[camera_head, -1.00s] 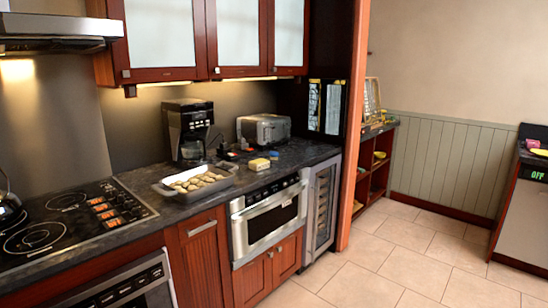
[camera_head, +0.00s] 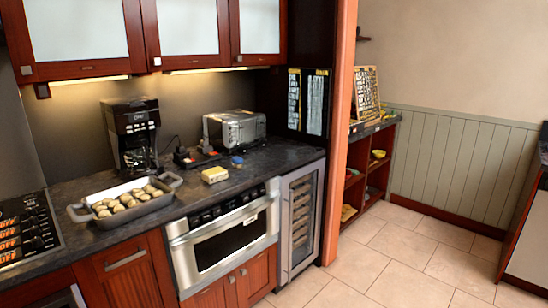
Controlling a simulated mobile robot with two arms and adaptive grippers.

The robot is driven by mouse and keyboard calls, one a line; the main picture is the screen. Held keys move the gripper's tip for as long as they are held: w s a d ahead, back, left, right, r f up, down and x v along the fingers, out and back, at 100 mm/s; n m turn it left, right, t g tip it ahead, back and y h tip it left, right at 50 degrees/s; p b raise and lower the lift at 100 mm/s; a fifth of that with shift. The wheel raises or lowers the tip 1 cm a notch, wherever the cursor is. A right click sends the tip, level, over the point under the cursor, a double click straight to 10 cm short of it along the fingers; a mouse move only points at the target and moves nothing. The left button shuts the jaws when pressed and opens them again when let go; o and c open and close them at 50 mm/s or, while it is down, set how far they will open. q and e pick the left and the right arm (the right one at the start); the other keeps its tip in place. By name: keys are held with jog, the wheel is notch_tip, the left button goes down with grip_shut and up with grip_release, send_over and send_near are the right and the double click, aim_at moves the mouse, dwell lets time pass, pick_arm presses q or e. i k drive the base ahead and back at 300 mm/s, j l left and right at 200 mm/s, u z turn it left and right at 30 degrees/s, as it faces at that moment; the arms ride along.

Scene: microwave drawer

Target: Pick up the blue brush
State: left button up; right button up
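A small blue object (camera_head: 237,160), which may be the blue brush, lies on the dark counter in front of the toaster. It is too small for me to make out bristles or a handle. A yellow block-like item (camera_head: 214,174) lies on the counter a little nearer and to its left. Neither of my grippers shows in the head view.
On the counter (camera_head: 185,201) stand a toaster (camera_head: 236,130), a black coffee maker (camera_head: 133,137) and a grey tray (camera_head: 124,206) of round pale pieces. Below is a built-in microwave drawer (camera_head: 226,237). The tiled floor (camera_head: 400,255) at right is clear.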

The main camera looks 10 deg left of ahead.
aim_at(237, 162)
jog(key=i+z, duration=0.3)
jog(key=i, duration=0.9)
